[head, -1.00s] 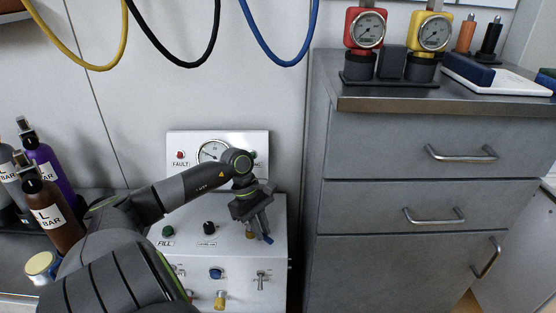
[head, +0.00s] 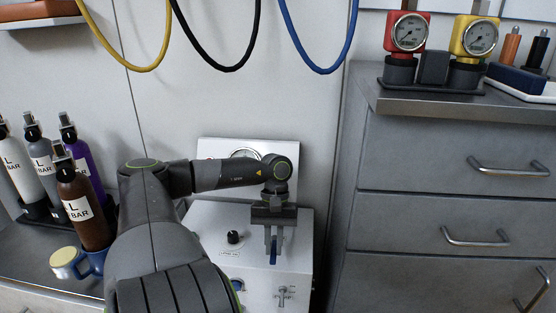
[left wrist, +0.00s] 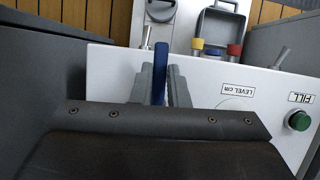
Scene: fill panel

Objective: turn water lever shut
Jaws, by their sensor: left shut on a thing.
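The white fill panel (head: 205,215) stands on the bench with its gauge partly hidden behind my left arm. The blue water lever (head: 273,257) shows below my left gripper (head: 273,238) at the panel's right side. In the left wrist view the lever (left wrist: 160,72) runs up the picture between the two grey fingers of my left gripper (left wrist: 160,88), which is shut on it. The lever's base is hidden by the gripper. My right gripper is not in view.
A black knob (head: 233,237) and a toggle switch (head: 282,294) sit on the panel. A grey drawer cabinet (head: 420,150) stands close on the right. Hoses hang above.

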